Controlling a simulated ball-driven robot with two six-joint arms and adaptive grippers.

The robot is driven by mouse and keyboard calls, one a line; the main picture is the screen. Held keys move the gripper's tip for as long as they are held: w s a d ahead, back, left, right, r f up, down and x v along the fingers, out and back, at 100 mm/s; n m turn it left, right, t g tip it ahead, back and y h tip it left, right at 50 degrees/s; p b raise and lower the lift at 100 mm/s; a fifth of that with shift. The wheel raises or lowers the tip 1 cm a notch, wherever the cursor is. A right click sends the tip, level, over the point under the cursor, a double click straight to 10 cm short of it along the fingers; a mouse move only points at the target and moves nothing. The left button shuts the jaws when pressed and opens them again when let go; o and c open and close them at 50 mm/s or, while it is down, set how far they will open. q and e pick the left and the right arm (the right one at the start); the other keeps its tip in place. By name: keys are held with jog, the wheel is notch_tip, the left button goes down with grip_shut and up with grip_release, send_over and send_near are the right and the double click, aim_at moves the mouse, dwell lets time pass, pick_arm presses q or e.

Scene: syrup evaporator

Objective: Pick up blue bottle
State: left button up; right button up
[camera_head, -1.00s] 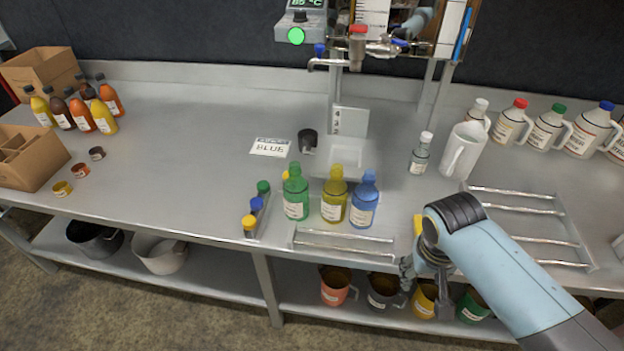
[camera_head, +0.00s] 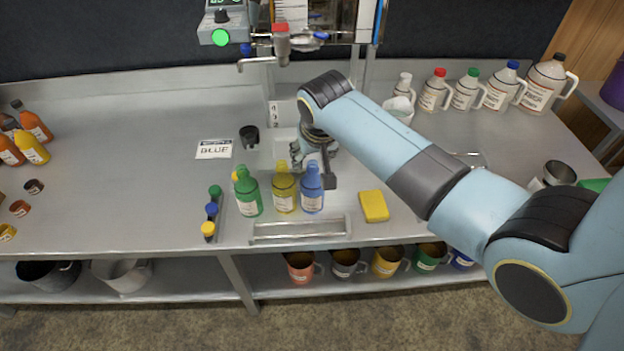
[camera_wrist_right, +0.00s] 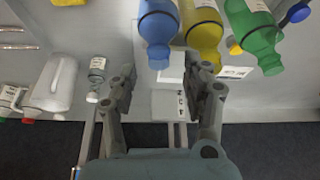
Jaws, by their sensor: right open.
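The blue bottle (camera_head: 312,190) stands upright on the steel bench, at the right end of a row with a yellow bottle (camera_head: 285,192) and a green bottle (camera_head: 247,194). My right gripper (camera_head: 314,166) is just behind the blue bottle in the head view, its fingers partly hidden by the bottles and the wrist. In the right wrist view the gripper (camera_wrist_right: 163,88) is open and empty. There the blue bottle (camera_wrist_right: 158,28) lies ahead of the fingertips with its neck toward them, apart from the fingers. My left gripper is not in view.
A yellow sponge (camera_head: 374,206) and a low metal rack (camera_head: 300,230) lie near the front edge. Several white jugs (camera_head: 467,90) stand at the back right.

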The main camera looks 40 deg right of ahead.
aim_at(312, 166)
jog(key=x, duration=0.3)
jog(key=shift+f, duration=0.4)
jog(key=shift+s, duration=0.1)
grip_shut()
